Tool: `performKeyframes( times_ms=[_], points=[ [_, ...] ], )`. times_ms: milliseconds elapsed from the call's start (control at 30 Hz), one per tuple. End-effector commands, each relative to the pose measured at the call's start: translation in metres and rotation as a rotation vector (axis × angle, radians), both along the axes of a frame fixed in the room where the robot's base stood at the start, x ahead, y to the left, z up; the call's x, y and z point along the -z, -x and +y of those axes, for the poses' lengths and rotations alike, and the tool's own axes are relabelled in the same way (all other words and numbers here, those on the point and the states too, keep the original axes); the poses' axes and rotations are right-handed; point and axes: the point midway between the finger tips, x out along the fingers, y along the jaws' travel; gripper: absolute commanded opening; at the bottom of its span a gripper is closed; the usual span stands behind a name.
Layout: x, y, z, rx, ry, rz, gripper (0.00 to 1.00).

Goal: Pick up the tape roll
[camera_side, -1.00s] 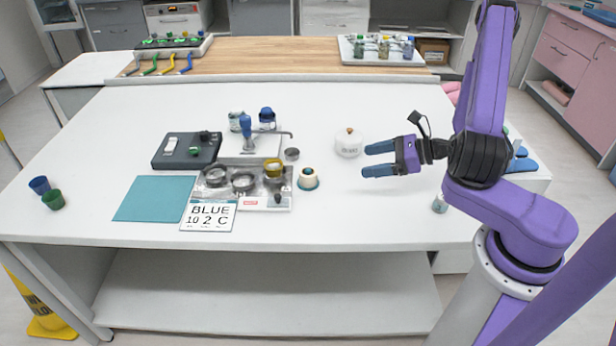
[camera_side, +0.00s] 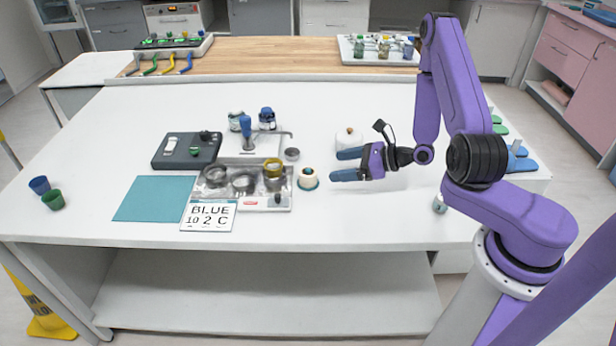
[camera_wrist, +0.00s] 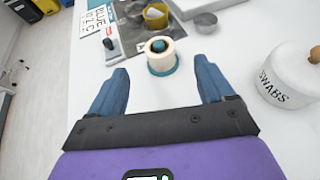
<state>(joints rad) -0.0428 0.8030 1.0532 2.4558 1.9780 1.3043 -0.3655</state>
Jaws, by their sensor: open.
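The tape roll (camera_side: 308,179) is cream coloured with a blue centre and sits on a teal base on the white table. In the wrist view the tape roll (camera_wrist: 160,54) is ahead of my gripper (camera_wrist: 163,88), roughly between the lines of its two blue fingers and beyond their tips. In the side view my gripper (camera_side: 340,164) is just right of the roll, open and empty, with its fingers pointing left. The fingers do not touch the roll.
A white swabs jar (camera_wrist: 290,78) stands close to the right finger. Left of the roll is a metal tray (camera_side: 280,203) with several cups. A card (camera_side: 208,216) reading BLUE 10 2 C lies in front.

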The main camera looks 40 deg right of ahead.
Motion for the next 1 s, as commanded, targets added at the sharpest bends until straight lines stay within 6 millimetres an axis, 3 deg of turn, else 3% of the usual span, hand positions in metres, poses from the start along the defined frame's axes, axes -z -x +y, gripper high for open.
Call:
performKeyframes(
  times_ms=[133,433,700,1000],
  points=[
    [0.009,-0.018,0.012,-0.005,0.001,-0.001,0.81],
    [0.018,-0.034,0.021,-0.003,0.001,-0.001,0.81],
    [0.034,-0.061,0.039,-0.004,0.001,0.0,0.81],
    [0.037,-0.069,0.042,-0.001,-0.001,0.001,0.81]
  ],
)
